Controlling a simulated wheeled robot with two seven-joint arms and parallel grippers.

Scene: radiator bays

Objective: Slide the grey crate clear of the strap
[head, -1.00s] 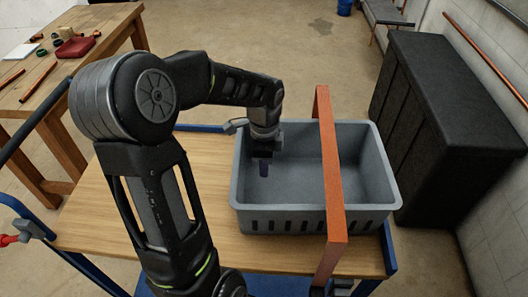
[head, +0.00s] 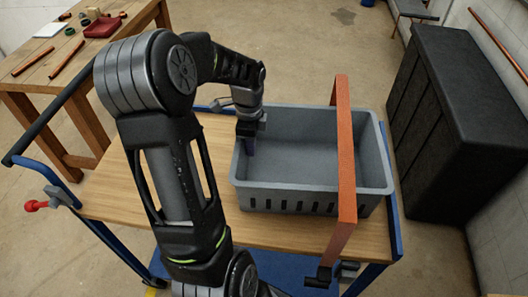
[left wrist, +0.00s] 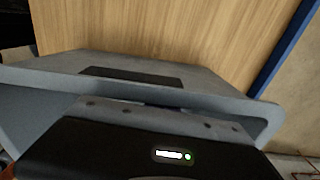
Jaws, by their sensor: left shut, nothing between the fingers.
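The grey crate (head: 300,196) is empty and upright on the wooden deck of a trolley. The orange strap (head: 346,160) arches over the right part of the crate, with most of the crate to its left. My left gripper (head: 250,147) is shut and empty, its fingers pointing down inside the crate close to the left end wall. I cannot tell whether they touch it. In the left wrist view the crate's rim (left wrist: 200,95) and a dark slot in its end wall show; the fingers are hidden. My right gripper is not in view.
The trolley deck (head: 130,195) is bare left of the crate. My left arm covers part of it. A blue rail bounds the deck. A black cabinet (head: 460,120) stands at the right. A workbench (head: 105,58) with copper pipes and a red item is at the far left.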

